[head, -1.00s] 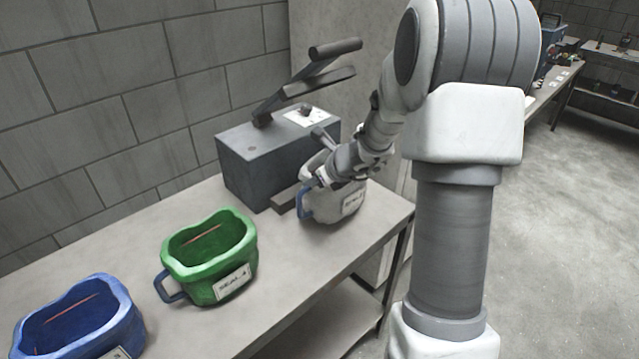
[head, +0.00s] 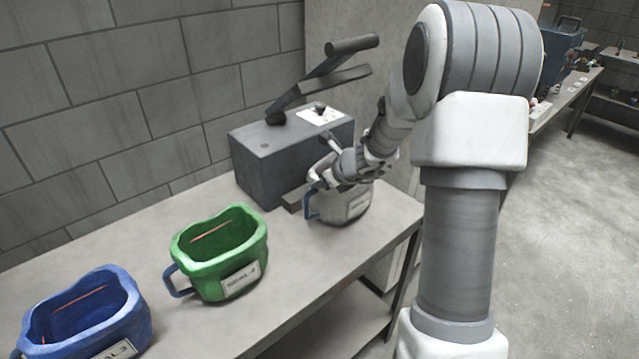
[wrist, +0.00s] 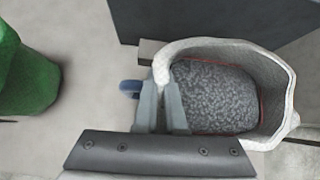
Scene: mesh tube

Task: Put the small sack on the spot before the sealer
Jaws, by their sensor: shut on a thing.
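The pale grey-white sack (head: 341,205) is open-topped, with a blue side handle and a label. It stands upright in front of the grey sealer (head: 262,170), at the right part of the table. In the wrist view the sack's pale wall (wrist: 283,100) surrounds dark speckled contents. My gripper (wrist: 165,88) is shut on the left part of its rim; in the head view my gripper (head: 323,182) covers part of the sack's top. The sack appears to be at table level; whether it bears on the table is unclear. No marked spot is visible.
A green sack (head: 222,262) and a blue sack (head: 100,325) stand farther left on the table (head: 320,265). The sealer's raised lever (head: 325,80) hangs above its box. A small block (head: 294,199) juts from the sealer's foot, beside the sack. Table is bare between the green and pale sacks.

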